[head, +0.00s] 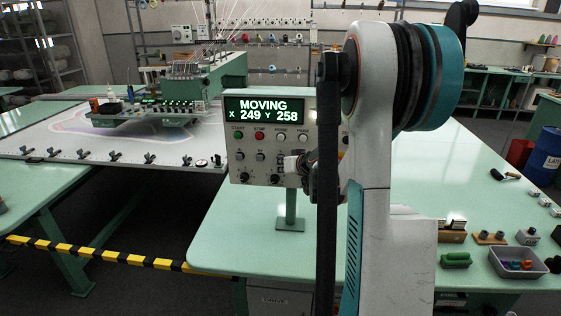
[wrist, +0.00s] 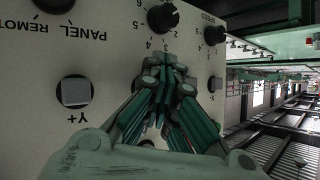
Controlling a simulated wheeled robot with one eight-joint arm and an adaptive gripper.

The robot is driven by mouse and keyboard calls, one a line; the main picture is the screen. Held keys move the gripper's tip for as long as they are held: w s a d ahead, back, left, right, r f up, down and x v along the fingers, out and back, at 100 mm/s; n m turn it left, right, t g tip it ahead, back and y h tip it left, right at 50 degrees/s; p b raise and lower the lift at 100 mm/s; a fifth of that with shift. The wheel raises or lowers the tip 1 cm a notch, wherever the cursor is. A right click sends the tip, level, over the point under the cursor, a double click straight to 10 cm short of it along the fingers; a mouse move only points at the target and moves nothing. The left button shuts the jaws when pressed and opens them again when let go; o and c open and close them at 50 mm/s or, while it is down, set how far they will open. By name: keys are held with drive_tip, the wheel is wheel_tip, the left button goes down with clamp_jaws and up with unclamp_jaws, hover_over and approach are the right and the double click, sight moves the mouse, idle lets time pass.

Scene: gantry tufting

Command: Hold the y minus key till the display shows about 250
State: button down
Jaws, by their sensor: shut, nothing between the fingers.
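The control panel (head: 258,150) stands on the green table. Its display (head: 264,110) reads MOVING, X 249, Y 258. In the wrist view, my gripper (wrist: 168,68) is shut and empty, its fingertips together against or just over the panel face. The fingers cover the spot below the centre knob, so the key there is hidden; I cannot read its label or see how far it is pressed. The grey Y+ key (wrist: 75,92) is left of the fingers, clear of them. In the head view my arm hides the panel's right side.
A black knob (wrist: 163,18) is close above the fingertips, another knob (wrist: 215,35) to the right. A small key (wrist: 215,84) lies right of the fingers. The tufting frame (head: 130,135) is left of the panel. A grey tray (head: 518,262) stands on the table's right.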

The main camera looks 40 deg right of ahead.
drive_tip(key=shift+s+a, duration=0.6)
drive_tip(key=shift+a, duration=0.1)
idle(0.3)
drive_tip(key=s+a, duration=0.3)
drive_tip(key=shift+s+a, duration=0.1)
drive_tip(key=shift+a, duration=0.3)
idle(1.7)
